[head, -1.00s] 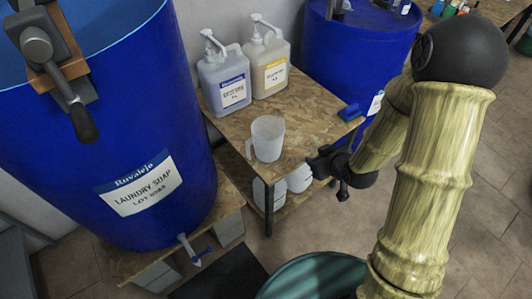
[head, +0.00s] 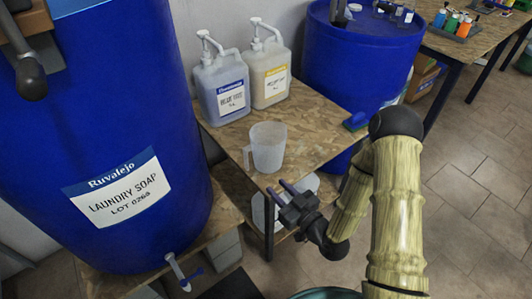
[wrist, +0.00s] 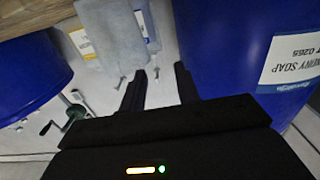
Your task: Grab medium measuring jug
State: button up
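A translucent measuring jug (head: 268,147) stands upright near the front edge of a chipboard table (head: 222,138), its handle to the left. It is the only jug I see on the tabletop; its size class cannot be told. My gripper (head: 279,189) is just in front of the table edge, below and slightly right of the jug, not touching it. Its two fingers are apart and empty. In the wrist view the picture looks inverted; my open fingers (wrist: 160,68) show with the pale jug (wrist: 112,25) above left of them.
Two pump bottles, one with a blue label (head: 221,86) and one with a yellow label (head: 267,75), stand behind the jug. A large blue drum (head: 100,110) is at left, another (head: 360,60) behind right. A blue object (head: 355,121) lies on the table's right corner.

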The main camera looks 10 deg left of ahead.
jog(key=shift+w+a+f+b, duration=0.1)
jog(key=shift+w+f+b, duration=0.05)
jog(key=shift+b, duration=0.4)
jog(key=b+x, duration=0.1)
jog(key=b, duration=0.4)
jog(key=shift+w+a, duration=0.25)
jog(key=shift+w+a+b, duration=0.1)
jog(key=shift+a+b, duration=0.05)
jog(key=shift+b, duration=0.7)
jog(key=b, duration=0.3)
send_near(245, 155)
jog(key=x, duration=0.5)
jog(key=shift+f, duration=0.1)
jog(key=shift+w+a, duration=0.1)
jog(key=x, duration=0.5)
jog(key=shift+w+f+b, duration=0.1)
jog(key=shift+b, duration=0.25)
